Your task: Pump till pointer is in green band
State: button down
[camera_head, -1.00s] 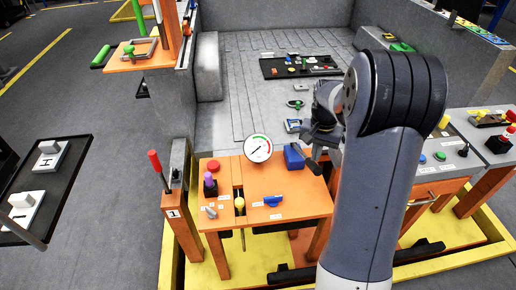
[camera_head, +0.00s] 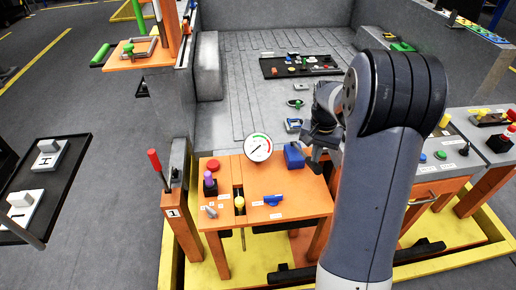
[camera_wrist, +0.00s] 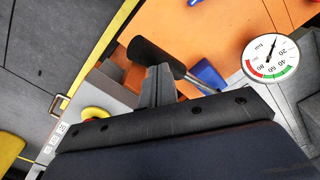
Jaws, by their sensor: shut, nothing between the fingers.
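The round white gauge (camera_head: 258,147) stands at the back edge of the orange table. It also shows in the wrist view (camera_wrist: 270,57), where its thin pointer lies away from the green and red arcs. A blue box-like body (camera_head: 293,156) sits right of the gauge. In the wrist view a black cylindrical grip (camera_wrist: 153,55) on a metal rod lies just beyond my gripper (camera_wrist: 157,75). My gripper, also in the head view (camera_head: 319,150), is shut and empty, close to the grip. I cannot tell whether they touch. The blue piece (camera_wrist: 207,78) is partly hidden by the rod.
The orange table (camera_head: 300,200) carries a red button (camera_head: 213,165), a purple-topped knob (camera_head: 208,178), a yellow knob (camera_head: 239,203) and a blue handle (camera_head: 273,200). A red-handled lever (camera_head: 155,160) stands left. A black tray (camera_head: 290,72) with small parts lies behind.

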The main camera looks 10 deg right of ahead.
jog(key=shift+s+f+b, duration=1.15)
jog(key=shift+f+b, duration=3.05)
jog(key=shift+f, duration=2)
jog(key=r+p, duration=0.3)
jog(key=r, duration=0.1)
jog(key=w+r+p, duration=0.1)
jog(key=r+p, duration=0.3)
jog(key=r, duration=0.1)
jog(key=w+r+p, duration=0.1)
jog(key=r+p, duration=0.2)
jog(key=r, duration=0.1)
jog(key=shift+w+r+p, duration=0.15)
jog(key=shift+w+p, duration=0.05)
jog(key=shift+p, duration=0.15)
jog(key=shift+s+f+b, duration=1.2)
jog(key=shift+f+b, duration=3.55)
jog(key=shift+f, duration=1.8)
jog(key=r+p, duration=0.3)
jog(key=r, duration=0.1)
jog(key=w+r+p, duration=0.1)
jog(key=r+p, duration=0.3)
jog(key=w+r+p, duration=0.1)
jog(key=r+p, duration=0.2)
jog(key=r, duration=0.2)
jog(key=shift+w, duration=0.15)
